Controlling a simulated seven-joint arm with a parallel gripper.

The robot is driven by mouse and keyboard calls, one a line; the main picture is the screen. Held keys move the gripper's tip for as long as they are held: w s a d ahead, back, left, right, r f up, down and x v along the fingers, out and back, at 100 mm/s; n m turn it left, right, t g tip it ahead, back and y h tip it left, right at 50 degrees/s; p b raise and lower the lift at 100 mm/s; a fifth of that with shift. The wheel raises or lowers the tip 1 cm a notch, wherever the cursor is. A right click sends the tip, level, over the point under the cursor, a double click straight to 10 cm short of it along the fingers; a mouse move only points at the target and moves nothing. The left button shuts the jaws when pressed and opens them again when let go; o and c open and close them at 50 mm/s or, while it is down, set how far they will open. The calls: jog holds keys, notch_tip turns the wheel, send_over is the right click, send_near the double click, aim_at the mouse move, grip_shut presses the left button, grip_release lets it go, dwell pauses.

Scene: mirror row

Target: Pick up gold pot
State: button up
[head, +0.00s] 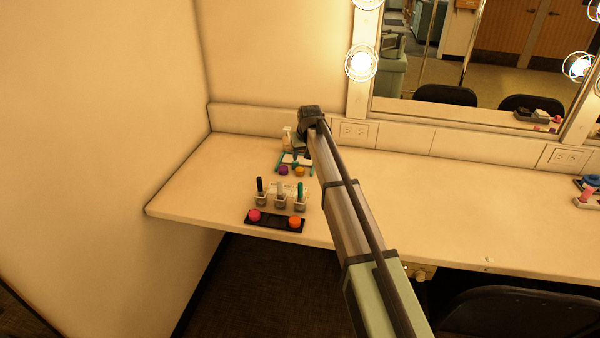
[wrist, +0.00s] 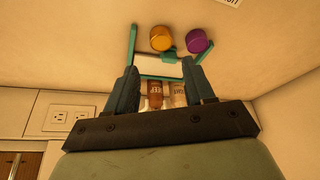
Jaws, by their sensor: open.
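The gold pot (head: 299,171) is a small round orange-gold pot on the counter. It stands beside a purple pot (head: 283,170), at the front edge of a teal-framed white holder. In the wrist view the gold pot (wrist: 161,38) is near the top, just left of the purple pot (wrist: 200,40). My gripper (wrist: 161,76) is open with nothing held between its fingers. The gold pot lies beyond the fingertips, apart from them, roughly in line with the gap. In the head view my arm hides most of the gripper.
In front stand several clear holders (head: 280,201) with upright brushes or tubes. A black tray (head: 275,223) with a pink and an orange pot lies at the counter's front edge. Small bottles (wrist: 155,94) stand behind the holder.

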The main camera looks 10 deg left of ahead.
aim_at(300, 168)
jog(key=x, duration=0.9)
jog(key=shift+w+a+f, duration=0.1)
jog(key=shift+a+f, duration=0.1)
jog(key=shift+f, duration=0.15)
jog(key=shift+c, duration=0.5)
jog(key=c, duration=0.7)
jog(key=shift+r, duration=0.15)
